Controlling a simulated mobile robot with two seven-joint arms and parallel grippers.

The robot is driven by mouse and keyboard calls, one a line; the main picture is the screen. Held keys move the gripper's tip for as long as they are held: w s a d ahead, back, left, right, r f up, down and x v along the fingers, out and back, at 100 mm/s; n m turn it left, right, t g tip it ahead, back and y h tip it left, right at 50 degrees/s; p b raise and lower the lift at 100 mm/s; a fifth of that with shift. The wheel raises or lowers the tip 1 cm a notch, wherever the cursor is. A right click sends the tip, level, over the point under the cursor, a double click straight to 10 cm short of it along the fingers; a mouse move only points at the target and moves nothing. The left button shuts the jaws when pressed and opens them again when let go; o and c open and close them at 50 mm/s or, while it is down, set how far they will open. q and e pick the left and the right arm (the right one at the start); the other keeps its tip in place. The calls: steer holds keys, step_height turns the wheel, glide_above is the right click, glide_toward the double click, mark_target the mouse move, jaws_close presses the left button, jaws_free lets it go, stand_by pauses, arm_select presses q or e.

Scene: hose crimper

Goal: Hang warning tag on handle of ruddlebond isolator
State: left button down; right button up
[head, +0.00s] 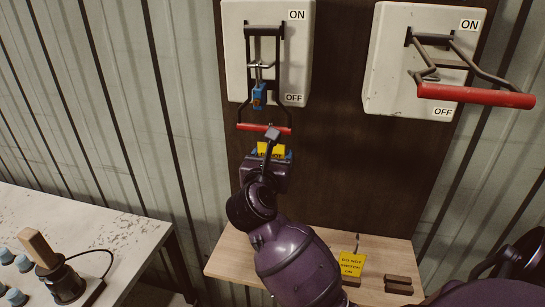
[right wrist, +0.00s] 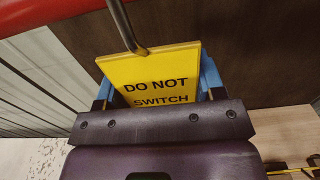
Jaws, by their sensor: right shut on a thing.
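The yellow warning tag (head: 271,149), reading "DO NOT SWITCH" in the right wrist view (right wrist: 155,80), is held upright by my right gripper (head: 272,155), shut on it with blue fingers either side. A metal hook (right wrist: 127,27) rises from the tag. It overlaps the red handle bar (head: 250,127) of the left isolator (head: 236,60); I cannot tell whether it is around the bar or only in front. That handle hangs down to OFF, with a blue padlock-like piece (head: 259,96) on it. The right isolator (head: 390,75) has its red handle (head: 475,96) sticking outward. No isolator name is readable. My left gripper is not in view.
A wooden shelf (head: 225,262) below holds another yellow tag (head: 351,265) and dark brown blocks (head: 398,284). A worn white table (head: 125,240) at left carries a wooden-handled tool (head: 40,250) and several blue-capped pieces. The dark board (head: 345,160) between the isolators is clear.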

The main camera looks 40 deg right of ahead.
steer(key=o, duration=1)
steer(key=shift+c, duration=0.2)
steer(key=shift+s+a, duration=0.1)
steer(key=b+v, duration=0.1)
steer(key=v, duration=0.9)
steer(key=shift+s+a, duration=0.15)
steer(key=shift+a, duration=0.05)
